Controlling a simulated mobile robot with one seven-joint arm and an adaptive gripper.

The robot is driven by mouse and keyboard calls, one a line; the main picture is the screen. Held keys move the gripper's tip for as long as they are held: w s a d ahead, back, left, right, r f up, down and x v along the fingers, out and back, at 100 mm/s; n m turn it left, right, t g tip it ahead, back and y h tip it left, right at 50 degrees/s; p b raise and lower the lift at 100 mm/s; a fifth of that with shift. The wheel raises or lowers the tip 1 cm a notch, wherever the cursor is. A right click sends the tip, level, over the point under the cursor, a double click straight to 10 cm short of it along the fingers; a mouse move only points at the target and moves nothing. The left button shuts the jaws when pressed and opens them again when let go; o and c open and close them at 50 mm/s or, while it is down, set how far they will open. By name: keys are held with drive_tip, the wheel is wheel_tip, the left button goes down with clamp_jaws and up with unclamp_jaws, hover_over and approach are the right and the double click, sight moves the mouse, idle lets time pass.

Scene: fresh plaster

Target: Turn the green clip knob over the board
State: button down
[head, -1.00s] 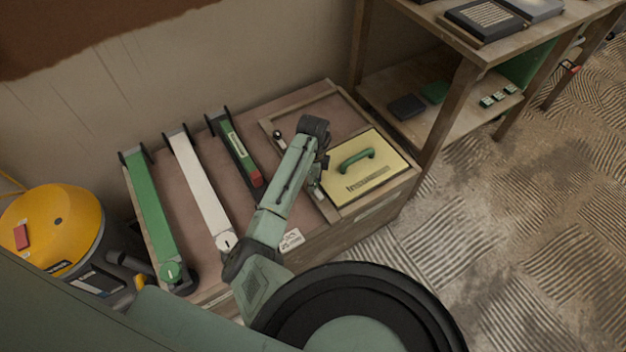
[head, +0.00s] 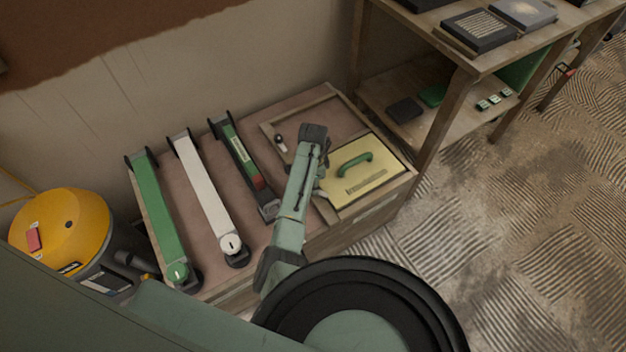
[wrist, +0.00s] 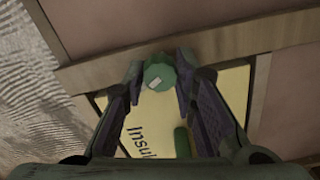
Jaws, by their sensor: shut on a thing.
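The green clip knob (wrist: 158,74) shows in the wrist view as a round green piece with a pale mark on its face. It sits at the edge of the yellow board (wrist: 233,90), beside the wooden frame strip. My gripper (wrist: 161,66) has a fingertip on each side of the knob and is shut on it. In the head view the yellow board (head: 383,170) lies in the right part of the bench top, with a green handle (head: 355,162) on it. My arm hides the knob there.
Left of my arm lie a green rail (head: 160,220), a white rail (head: 203,185) and a dark rail with a red part (head: 257,182). A yellow round machine (head: 62,228) stands at the far left. A wooden shelf (head: 470,62) stands behind on the right.

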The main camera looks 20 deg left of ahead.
drive_tip(key=n+p, duration=0.3)
drive_tip(key=n, duration=0.3)
drive_tip(key=shift+s+d+n, duration=0.1)
drive_tip(key=shift+n, duration=0.2)
drive_tip(key=n+p, duration=0.1)
drive_tip(key=n, duration=0.4)
drive_tip(key=shift+n, duration=0.3)
drive_tip(key=c, duration=1.3)
unclamp_jaws()
drive_tip(key=shift+r, duration=0.1)
wheel_tip(320, 180, up, 12)
